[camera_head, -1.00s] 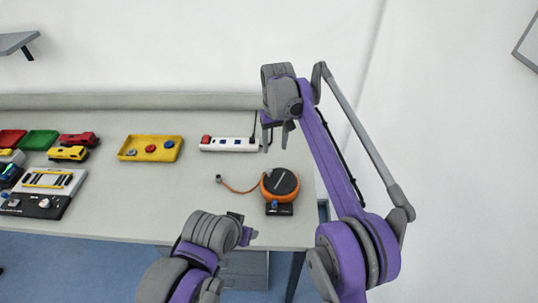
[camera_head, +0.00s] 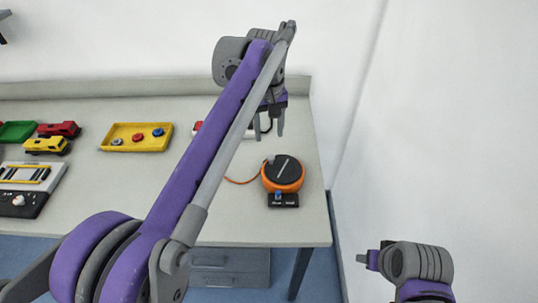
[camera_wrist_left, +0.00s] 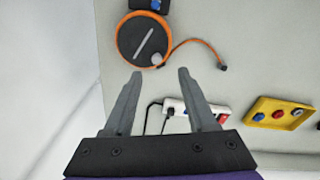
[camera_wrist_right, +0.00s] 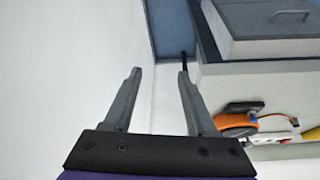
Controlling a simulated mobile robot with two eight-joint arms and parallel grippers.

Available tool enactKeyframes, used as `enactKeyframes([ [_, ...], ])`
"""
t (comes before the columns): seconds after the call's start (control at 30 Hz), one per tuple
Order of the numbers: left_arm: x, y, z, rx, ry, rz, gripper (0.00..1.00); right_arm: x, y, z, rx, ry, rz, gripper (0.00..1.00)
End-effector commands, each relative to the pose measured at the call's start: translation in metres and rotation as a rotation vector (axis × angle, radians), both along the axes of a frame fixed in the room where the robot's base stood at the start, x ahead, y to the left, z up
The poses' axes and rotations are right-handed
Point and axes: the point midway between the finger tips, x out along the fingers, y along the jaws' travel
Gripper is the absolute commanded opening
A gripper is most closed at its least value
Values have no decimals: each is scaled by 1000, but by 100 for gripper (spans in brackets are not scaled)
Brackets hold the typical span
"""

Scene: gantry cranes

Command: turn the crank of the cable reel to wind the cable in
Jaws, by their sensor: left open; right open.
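The cable reel (camera_head: 283,175) is an orange disc with a black top, near the bench's right end. A pale bar crosses the top, and a grey crank knob (camera_wrist_left: 157,59) sits by the rim in the left wrist view. The orange cable (camera_wrist_left: 192,42) runs out to a dark plug (camera_wrist_left: 222,67); my arm partly hides it in the head view. My left gripper (camera_head: 269,135) is open and empty, behind the reel in the picture and apart from it. My right gripper (camera_head: 366,259) is open and empty, off the bench's right side; its wrist view shows the reel (camera_wrist_right: 235,123) at the right.
A power strip (camera_wrist_left: 190,112) lies behind the reel, partly hidden by my left arm. A yellow tray (camera_head: 107,144) with round pieces, toy cars (camera_head: 60,129) and a grey-black device (camera_head: 22,204) lie to the left. Bench surface right of the reel is clear.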

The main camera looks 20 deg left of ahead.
Motion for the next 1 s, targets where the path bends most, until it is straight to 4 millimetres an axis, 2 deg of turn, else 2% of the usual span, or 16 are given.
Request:
enactKeyframes([
  [0.03,8,-1,-5,0,16,18,57,-18,-8,-18,-1,-14,-24,57],
  [0.1,14,-2,-7,-1,35,42,57,-35,-16,-34,-1,-34,-47,57],
  [0.27,22,-4,-10,0,59,74,57,-56,-24,-54,-2,-60,-76,57],
  [0.47,23,-4,-24,0,63,80,57,-59,-25,-59,-2,-64,-81,57],
  [0.8,22,-4,-87,0,62,79,57,-61,-25,-69,-2,-60,-80,57],
  [1.0,23,-4,-111,0,62,79,57,-61,-25,-71,-3,-59,-79,57],
])
